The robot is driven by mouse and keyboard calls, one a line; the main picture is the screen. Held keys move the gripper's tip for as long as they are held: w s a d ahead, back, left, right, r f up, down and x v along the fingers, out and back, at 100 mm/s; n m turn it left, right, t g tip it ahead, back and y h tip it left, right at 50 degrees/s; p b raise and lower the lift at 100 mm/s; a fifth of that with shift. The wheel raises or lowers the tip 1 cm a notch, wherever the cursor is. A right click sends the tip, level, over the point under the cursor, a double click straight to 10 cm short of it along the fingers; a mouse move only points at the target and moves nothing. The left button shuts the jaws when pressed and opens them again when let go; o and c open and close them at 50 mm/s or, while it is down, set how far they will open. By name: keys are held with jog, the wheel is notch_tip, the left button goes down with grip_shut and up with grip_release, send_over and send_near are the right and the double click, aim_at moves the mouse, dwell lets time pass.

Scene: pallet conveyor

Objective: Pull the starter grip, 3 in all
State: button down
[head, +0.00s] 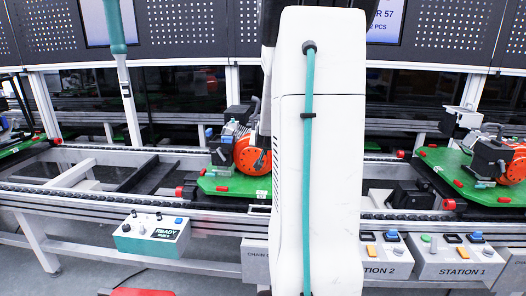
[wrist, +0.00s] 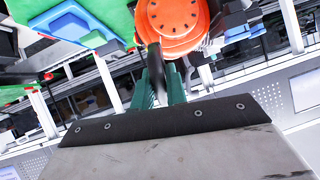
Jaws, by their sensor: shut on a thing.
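An engine with an orange starter housing (head: 250,155) sits on a green pallet (head: 225,186) at the middle of the conveyor in the head view. The orange housing also fills the top middle of the wrist view (wrist: 178,22). My gripper (wrist: 161,80) has green fingers, shut on the black starter grip (wrist: 157,66) just in front of the housing. Any cord is too small or hidden to tell. In the head view my white arm covers the engine's right side and most of the gripper.
Another engine with an orange housing (head: 516,163) stands on a green pallet (head: 430,158) at the right. A teal control box (head: 150,235) reading READY and grey station boxes (head: 458,262) line the conveyor's front rail. A teal-handled tool (head: 116,28) hangs at upper left.

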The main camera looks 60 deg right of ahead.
jog(key=x, duration=1.2)
jog(key=shift+d, duration=0.25)
jog(key=shift+c, duration=2)
grip_release()
jog(key=shift+w+a, duration=0.1)
jog(key=shift+v, duration=4.5)
jog(key=shift+f, duration=0.1)
jog(key=shift+c, duration=1)
jog(key=shift+s+a+r, duration=0.35)
jog(key=shift+a+r, duration=0.05)
jog(key=shift+a, duration=0.05)
jog(key=x, duration=1.2)
jog(key=shift+d+f, duration=0.15)
jog(key=shift+f, duration=0.05)
